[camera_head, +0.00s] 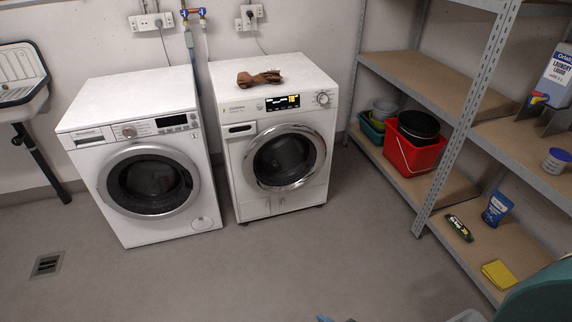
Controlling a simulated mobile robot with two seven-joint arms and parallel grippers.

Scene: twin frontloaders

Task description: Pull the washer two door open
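Two white front-loading washers stand side by side against the wall. The left washer (93,177) has a small tag at the right of its panel that seems to read 1. The right washer (233,170) has a lit display and a dial; I take it as washer two, though I cannot read a number clearly. Its round door (286,158), with a chrome ring and dark glass, is shut. The left washer's door (149,181) is also shut. I cannot make out either gripper; only small blue and grey parts show at the bottom edge.
A brown cloth or glove-like item (259,78) lies on the right washer. A metal shelf rack (440,130) on the right holds a red bucket (413,154), a yellow sponge (499,274) and bottles. A sink (22,80) is at left. The floor (250,265) before the washers is clear.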

